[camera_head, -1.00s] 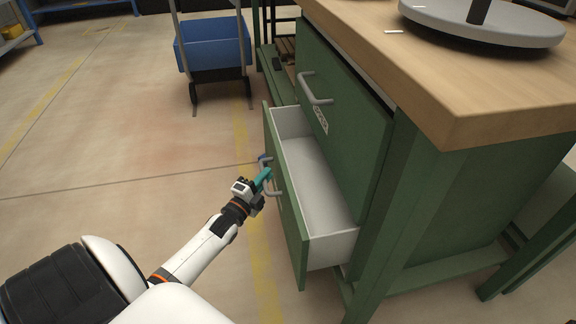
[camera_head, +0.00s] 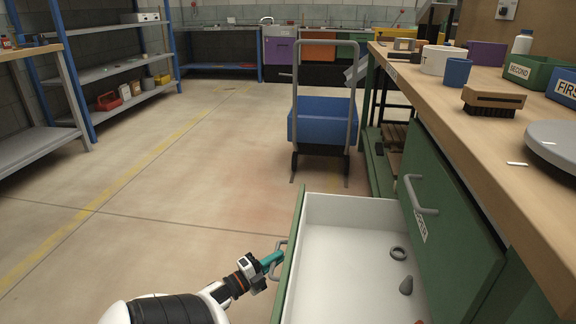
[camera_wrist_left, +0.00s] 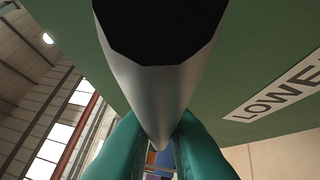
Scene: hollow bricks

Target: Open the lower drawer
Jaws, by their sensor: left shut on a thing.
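The lower drawer (camera_head: 330,245) of the green bench stands pulled out, with its white inside in view. A dark ring (camera_head: 398,253) and a small grey cone-like piece (camera_head: 406,285) lie on its floor; a reddish thing shows at the bottom edge. My left gripper (camera_head: 273,261) is at the drawer's grey handle (camera_head: 281,249), on the outer side of the green front. In the left wrist view the teal fingers (camera_wrist_left: 152,150) are shut on the handle bar (camera_wrist_left: 155,85), beside a label reading "LOWE" (camera_wrist_left: 285,88). My right gripper is out of view.
The upper drawer (camera_head: 445,225) with its own handle is closed above. A blue cart (camera_head: 322,127) stands beyond the open drawer. The bench top (camera_head: 455,115) holds cups, a brush, bins and a round grey disc. The floor to the left is clear.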

